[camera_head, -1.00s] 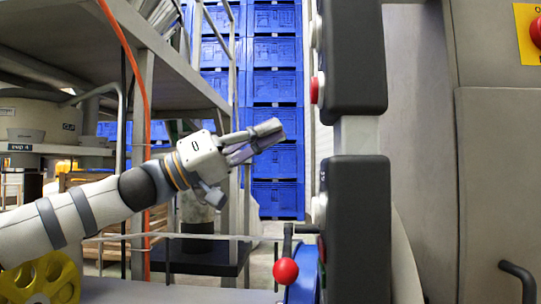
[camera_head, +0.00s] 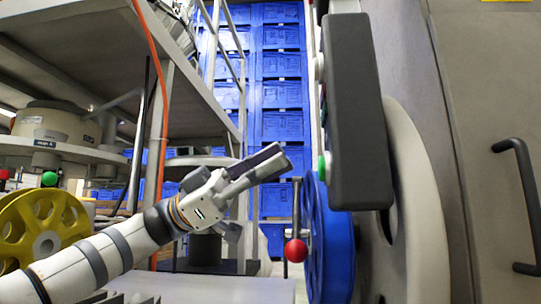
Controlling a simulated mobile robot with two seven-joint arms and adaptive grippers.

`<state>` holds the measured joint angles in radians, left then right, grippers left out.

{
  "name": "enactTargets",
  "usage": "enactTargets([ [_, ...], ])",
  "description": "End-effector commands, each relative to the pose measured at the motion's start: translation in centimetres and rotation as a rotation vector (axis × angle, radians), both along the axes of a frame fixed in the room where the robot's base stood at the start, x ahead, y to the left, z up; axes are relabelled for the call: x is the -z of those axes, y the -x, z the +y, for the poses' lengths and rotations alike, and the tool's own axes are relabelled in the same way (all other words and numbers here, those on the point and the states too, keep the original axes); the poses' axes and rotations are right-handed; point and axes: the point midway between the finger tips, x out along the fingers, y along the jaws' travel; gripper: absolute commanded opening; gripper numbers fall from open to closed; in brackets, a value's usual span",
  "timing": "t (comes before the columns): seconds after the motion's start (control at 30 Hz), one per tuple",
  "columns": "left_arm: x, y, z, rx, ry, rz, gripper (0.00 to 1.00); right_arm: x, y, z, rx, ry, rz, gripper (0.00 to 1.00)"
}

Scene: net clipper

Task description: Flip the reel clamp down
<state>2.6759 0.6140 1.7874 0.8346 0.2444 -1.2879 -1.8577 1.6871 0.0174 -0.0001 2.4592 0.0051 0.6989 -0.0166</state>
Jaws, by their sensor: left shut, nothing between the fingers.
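A dark lever with a red ball knob (camera_head: 295,250), which looks like the reel clamp, hangs knob-down at the left side of a blue reel (camera_head: 331,245). The reel is seen nearly edge-on, partly below a dark control box. My left gripper (camera_head: 278,162) is shut and empty. Its fingers point right and slightly up, above and left of the lever's top, and seem apart from it. How far apart in depth I cannot tell. My right gripper is not in view.
A dark control box (camera_head: 358,110) with a green button (camera_head: 322,168) stands above the reel. A grey machine panel with a black handle (camera_head: 522,200) fills the right. A yellow reel (camera_head: 45,235) is at lower left. Blue crates (camera_head: 280,90) stack behind.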

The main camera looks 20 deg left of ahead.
Motion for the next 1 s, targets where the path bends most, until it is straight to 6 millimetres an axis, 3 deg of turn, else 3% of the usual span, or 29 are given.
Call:
enactTargets([
  [0.13,2.4,-0.4,0.0,-0.001,-0.034,-0.166,0.0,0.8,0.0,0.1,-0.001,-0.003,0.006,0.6],
  [0.4,4.7,-0.6,0.1,-0.001,-0.053,-0.259,0.0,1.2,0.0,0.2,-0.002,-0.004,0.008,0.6],
  [1.0,5.3,-0.8,0.1,0.0,-0.06,-0.287,0.0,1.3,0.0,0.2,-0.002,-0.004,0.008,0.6],
])
